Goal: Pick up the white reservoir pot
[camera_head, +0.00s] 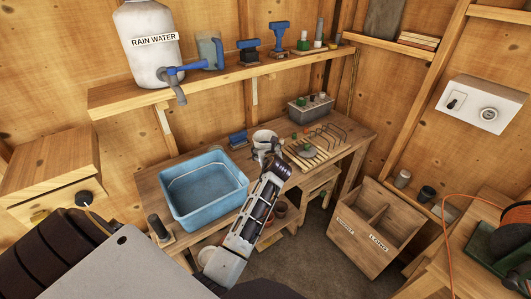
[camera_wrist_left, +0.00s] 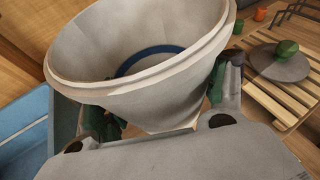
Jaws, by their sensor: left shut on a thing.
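The white reservoir pot (camera_head: 264,136) is at the bench, just right of the blue tub, in the head view. It fills much of the left wrist view (camera_wrist_left: 85,75), with its wide mouth facing up and a blue ring showing inside. My left gripper (camera_head: 268,154) is shut on the pot, with its dark fingers on either side of the pot's lower body in the left wrist view (camera_wrist_left: 162,108). Whether the pot's base touches the bench is hidden. My right gripper is not in view.
A blue tub (camera_head: 203,211) stands left of the pot. To the right are a slatted wooden rack (camera_head: 330,152) with a grey saucer (camera_wrist_left: 278,64) and a wire rack. A shelf (camera_head: 230,77) with a rain water tank (camera_head: 146,62) hangs above. A wooden bin (camera_head: 345,246) stands right.

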